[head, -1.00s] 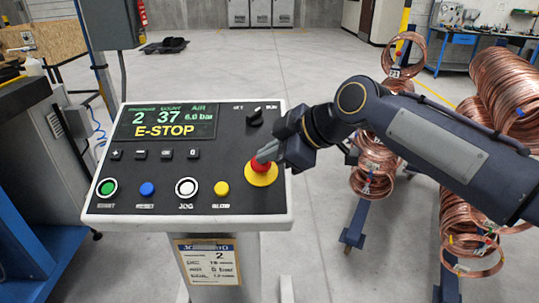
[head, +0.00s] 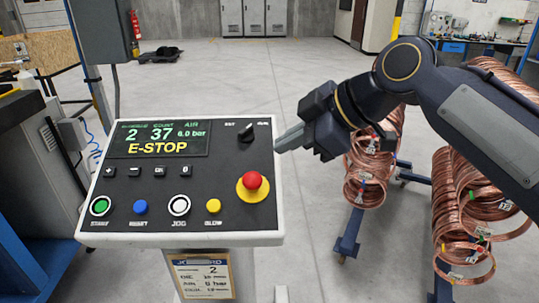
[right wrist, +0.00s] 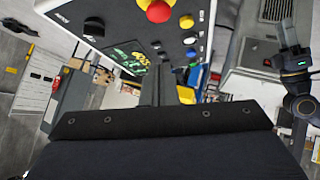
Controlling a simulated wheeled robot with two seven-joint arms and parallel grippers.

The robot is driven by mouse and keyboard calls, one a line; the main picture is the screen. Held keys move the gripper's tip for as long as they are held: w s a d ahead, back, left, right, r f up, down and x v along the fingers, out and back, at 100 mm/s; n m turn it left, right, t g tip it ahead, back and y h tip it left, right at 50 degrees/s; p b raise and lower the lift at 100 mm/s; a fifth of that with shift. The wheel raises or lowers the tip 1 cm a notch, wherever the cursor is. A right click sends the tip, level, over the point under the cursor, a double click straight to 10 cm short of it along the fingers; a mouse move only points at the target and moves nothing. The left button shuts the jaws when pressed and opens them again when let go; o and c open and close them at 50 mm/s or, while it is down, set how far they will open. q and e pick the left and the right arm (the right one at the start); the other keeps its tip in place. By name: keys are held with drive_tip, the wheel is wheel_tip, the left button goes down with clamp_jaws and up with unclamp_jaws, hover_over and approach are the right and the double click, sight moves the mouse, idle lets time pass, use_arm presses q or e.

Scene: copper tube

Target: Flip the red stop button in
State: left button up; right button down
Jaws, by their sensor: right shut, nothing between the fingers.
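The red stop button (head: 252,181) sits on a yellow round base at the right side of the control panel (head: 160,229). The panel's display (head: 158,138) reads "E-STOP" in yellow, with "2", "37" and "6.0 bar" above it. My right gripper (head: 279,146) is shut and empty, at the panel's right edge, up and to the right of the red button and apart from it. In the right wrist view the red button (right wrist: 158,11) shows at the top edge, partly cut off. My left gripper is not in the head view.
Green, blue, white and yellow buttons (head: 213,206) line the panel's lower edge. A black selector knob (head: 247,131) is at its upper right. Copper coils (head: 468,205) hang on blue racks at the right. A grey machine (head: 60,150) stands at the left.

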drive_tip(key=shift+v, duration=1.05)
drive_tip(key=shift+s, duration=0.1)
drive_tip(key=s+d+f+m+h, duration=0.1)
drive_tip(key=s+d+f+m, duration=0.3)
drive_tip(key=f, duration=0.5)
drive_tip(key=s+d+f+m+h, duration=0.2)
drive_tip(key=s+d+f+m, duration=0.3)
drive_tip(key=s+f+m, duration=0.3)
drive_tip(key=s+d+f+m+h, duration=0.1)
drive_tip(key=s+d+f+m, duration=0.3)
drive_tip(key=s+f+m, duration=0.3)
wheel_tip(320, 180, down, 4)
drive_tip(key=shift+d+f+h, duration=0.1)
drive_tip(key=shift+d+h, duration=0.2)
drive_tip(key=shift+d, duration=0.1)
drive_tip(key=shift+s, duration=0.15)
